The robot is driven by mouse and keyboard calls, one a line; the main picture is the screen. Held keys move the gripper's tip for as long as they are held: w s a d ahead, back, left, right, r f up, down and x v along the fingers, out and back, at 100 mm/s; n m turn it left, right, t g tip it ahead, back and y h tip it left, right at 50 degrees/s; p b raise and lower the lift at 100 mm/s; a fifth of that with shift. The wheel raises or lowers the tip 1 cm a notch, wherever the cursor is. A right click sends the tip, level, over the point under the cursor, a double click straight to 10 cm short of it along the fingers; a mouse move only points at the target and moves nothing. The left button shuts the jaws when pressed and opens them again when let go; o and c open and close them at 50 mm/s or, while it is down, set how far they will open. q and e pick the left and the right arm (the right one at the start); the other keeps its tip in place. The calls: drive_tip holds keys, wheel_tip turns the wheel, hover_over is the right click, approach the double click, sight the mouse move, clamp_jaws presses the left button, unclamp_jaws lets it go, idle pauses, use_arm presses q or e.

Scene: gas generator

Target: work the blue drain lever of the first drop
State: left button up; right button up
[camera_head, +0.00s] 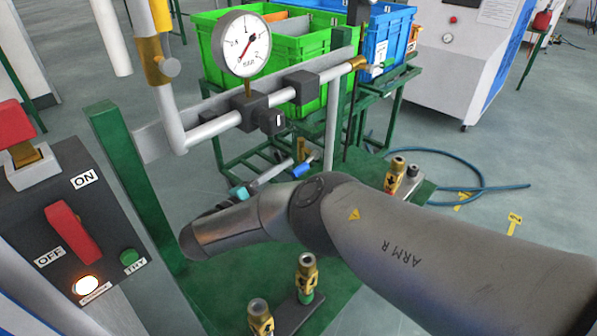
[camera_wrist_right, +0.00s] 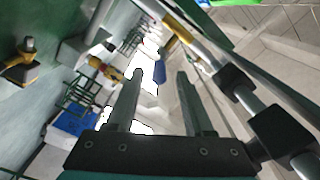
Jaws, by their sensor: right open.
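The blue drain lever (camera_head: 303,168) sits low by a brass fitting under the pipework in the head view. In the right wrist view the blue lever (camera_wrist_right: 160,70) shows beyond the fingertips, in line with the gap between them. My right gripper (camera_wrist_right: 160,77) is open with nothing between its fingers. I cannot tell whether a fingertip touches the lever. My left gripper is not in view.
A pressure gauge (camera_head: 241,44) and grey pipe run stand above the lever. A switch panel (camera_head: 75,225) is at the left. Brass valve fittings (camera_head: 307,278) stand up at the front. Green crates (camera_head: 290,60) and a blue hose (camera_head: 475,180) are behind.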

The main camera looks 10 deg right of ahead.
drive_tip(key=shift+b+x, duration=0.3)
drive_tip(key=shift+x, duration=1.5)
clamp_jaws()
